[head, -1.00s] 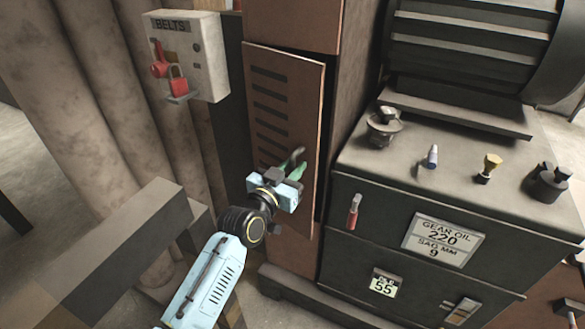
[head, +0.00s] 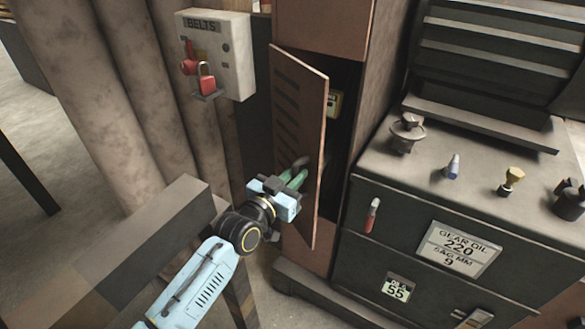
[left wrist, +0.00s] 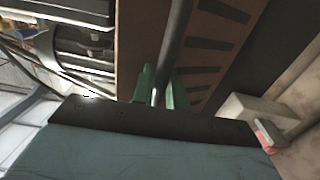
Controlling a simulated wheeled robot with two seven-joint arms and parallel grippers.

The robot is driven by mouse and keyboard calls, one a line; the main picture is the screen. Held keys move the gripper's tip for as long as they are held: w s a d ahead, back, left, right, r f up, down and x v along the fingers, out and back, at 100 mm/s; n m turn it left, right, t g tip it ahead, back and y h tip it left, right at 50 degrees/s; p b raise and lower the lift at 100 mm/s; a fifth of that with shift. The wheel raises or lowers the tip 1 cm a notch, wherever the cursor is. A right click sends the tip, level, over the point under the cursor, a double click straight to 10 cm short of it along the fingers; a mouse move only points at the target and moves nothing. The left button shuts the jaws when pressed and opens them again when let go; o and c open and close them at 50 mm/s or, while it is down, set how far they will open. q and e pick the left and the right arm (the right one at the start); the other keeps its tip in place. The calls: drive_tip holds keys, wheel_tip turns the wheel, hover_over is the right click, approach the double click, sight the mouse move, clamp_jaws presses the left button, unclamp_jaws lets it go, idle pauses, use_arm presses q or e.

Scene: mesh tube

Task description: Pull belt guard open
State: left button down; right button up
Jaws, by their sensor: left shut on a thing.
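The belt guard (head: 310,120) is a brown slotted door, swung partly open in the head view, with a dark gap along its right edge. My left gripper (head: 297,170) is at the middle of the door, its green fingers shut on the door's handle. In the left wrist view the dark bar of the handle (left wrist: 176,55) runs between the green fingers (left wrist: 160,88), with the slotted guard (left wrist: 215,40) behind it. Inside the opening a small yellow-edged item (head: 335,103) shows; the rest of the inside is dark. My right gripper is not in view.
A grey BELTS box (head: 228,55) with a red padlock (head: 206,78) hangs left of the guard. A dark cabinet (head: 385,235) with knobs and a gear oil label stands close at the right. A beam (head: 160,235) lies near my left arm.

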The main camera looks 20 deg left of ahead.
use_arm(q)
drive_tip(key=shift+a, duration=0.2)
drive_tip(key=shift+d, duration=0.1)
drive_tip(key=c, duration=1.8)
unclamp_jaws()
drive_tip(key=shift+o, duration=0.2)
